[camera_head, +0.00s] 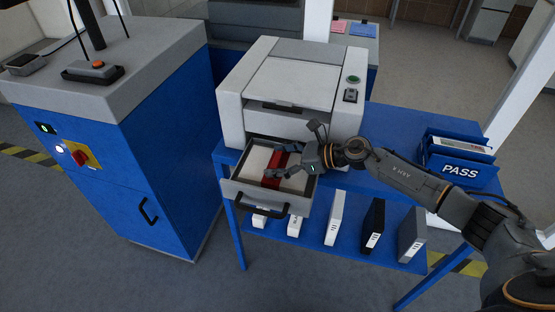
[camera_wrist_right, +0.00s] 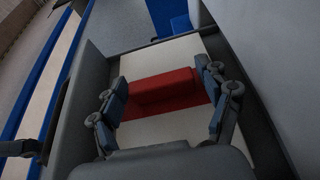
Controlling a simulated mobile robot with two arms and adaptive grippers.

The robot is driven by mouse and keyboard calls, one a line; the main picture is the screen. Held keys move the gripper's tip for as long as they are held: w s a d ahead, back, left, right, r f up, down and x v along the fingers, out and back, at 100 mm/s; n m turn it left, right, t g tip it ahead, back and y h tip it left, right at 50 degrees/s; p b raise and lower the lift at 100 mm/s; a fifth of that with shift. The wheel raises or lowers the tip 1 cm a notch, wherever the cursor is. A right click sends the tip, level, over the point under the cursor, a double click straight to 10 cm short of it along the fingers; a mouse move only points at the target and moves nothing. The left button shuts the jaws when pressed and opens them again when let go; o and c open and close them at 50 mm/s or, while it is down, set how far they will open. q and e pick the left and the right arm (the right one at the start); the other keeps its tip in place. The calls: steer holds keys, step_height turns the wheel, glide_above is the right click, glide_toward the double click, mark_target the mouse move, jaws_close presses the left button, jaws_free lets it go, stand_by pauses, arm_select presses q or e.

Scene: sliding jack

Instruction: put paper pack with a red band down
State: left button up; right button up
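The paper pack with a red band (camera_head: 258,160) lies flat inside the pulled-out grey drawer (camera_head: 246,194) of the printer. It is white, and its red band (camera_wrist_right: 165,90) crosses the middle with a raised red part. My right gripper (camera_head: 293,152) reaches into the drawer from the right. In the right wrist view its two fingers (camera_wrist_right: 162,88) stand on either side of the raised red part, their tips against its ends. The fingers hide part of the pack in the head view. My left gripper is not in view.
The printer (camera_head: 297,80) stands on a blue table behind the drawer. A blue PASS bin (camera_head: 460,170) is at the table's right. Several boxes (camera_head: 335,218) stand on the lower shelf. A blue and grey cabinet (camera_head: 150,130) stands left, with free floor in front.

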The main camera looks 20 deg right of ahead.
steer(key=shift+r, duration=0.1)
steer(key=shift+r, duration=0.15)
steer(key=shift+s+d, duration=0.2)
steer(key=shift+d, duration=0.15)
steer(key=b+v, duration=0.4)
steer(key=v, duration=0.6)
steer(key=shift+s+d, duration=0.15)
steer(key=shift+s, duration=0.05)
steer(key=shift+s+d+r, duration=0.2)
steer(key=shift+d+r, duration=0.05)
steer(key=shift+r, duration=0.05)
steer(key=shift+d, duration=0.1)
